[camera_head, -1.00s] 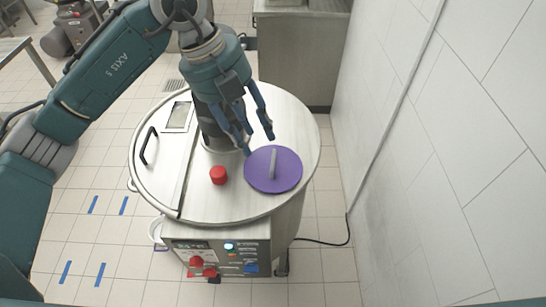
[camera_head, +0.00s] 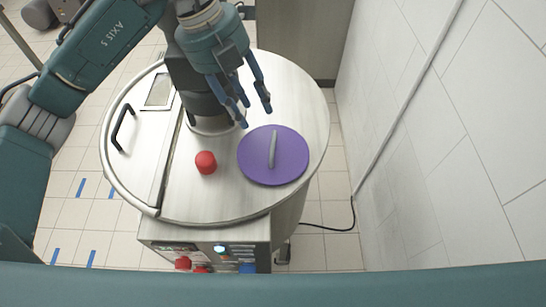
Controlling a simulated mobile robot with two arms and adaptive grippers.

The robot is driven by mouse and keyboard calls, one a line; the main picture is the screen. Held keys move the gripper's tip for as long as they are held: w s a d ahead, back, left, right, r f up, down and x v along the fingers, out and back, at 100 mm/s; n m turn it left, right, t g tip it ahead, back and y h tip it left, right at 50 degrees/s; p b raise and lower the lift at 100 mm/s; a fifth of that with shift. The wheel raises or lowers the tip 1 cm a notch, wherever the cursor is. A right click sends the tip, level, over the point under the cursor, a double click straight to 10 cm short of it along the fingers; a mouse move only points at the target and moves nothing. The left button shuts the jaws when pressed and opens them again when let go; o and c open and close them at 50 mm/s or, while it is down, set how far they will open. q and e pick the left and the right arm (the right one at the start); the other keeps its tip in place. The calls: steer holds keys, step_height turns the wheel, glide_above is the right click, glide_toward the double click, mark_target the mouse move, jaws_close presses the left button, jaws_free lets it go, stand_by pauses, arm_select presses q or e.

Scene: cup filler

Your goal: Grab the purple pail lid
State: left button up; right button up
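The purple pail lid (camera_head: 289,160) is a flat disc with a grey upright handle (camera_head: 272,148). It lies on the right part of the round steel machine top. My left gripper (camera_head: 256,118) is above and just behind the lid, with its blue fingers spread and pointing down. It is open and holds nothing; the fingers appear apart from the handle. My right gripper is not in view.
A red knob (camera_head: 205,162) stands on the steel top (camera_head: 220,200) left of the lid. A black handle (camera_head: 122,127) is on the hinged cover at left. A control panel (camera_head: 210,252) is at the front. A tiled wall (camera_head: 450,150) rises at right.

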mark_target(269, 140)
arm_select(q)
steer(key=p+x, duration=0.1)
steer(key=x, duration=0.4)
steer(key=shift+s+f, duration=0.1)
steer(key=shift+f, duration=0.2)
steer(key=p+x, duration=0.2)
steer(key=x, duration=0.1)
steer(key=p+x, duration=0.1)
steer(key=x, duration=0.1)
steer(key=shift+s+d+r, duration=0.2)
steer(key=shift+s+d, duration=0.05)
steer(key=shift+d, duration=0.1)
steer(key=shift+d+f, duration=0.1)
steer(key=shift+f, duration=0.35)
jaws_close()
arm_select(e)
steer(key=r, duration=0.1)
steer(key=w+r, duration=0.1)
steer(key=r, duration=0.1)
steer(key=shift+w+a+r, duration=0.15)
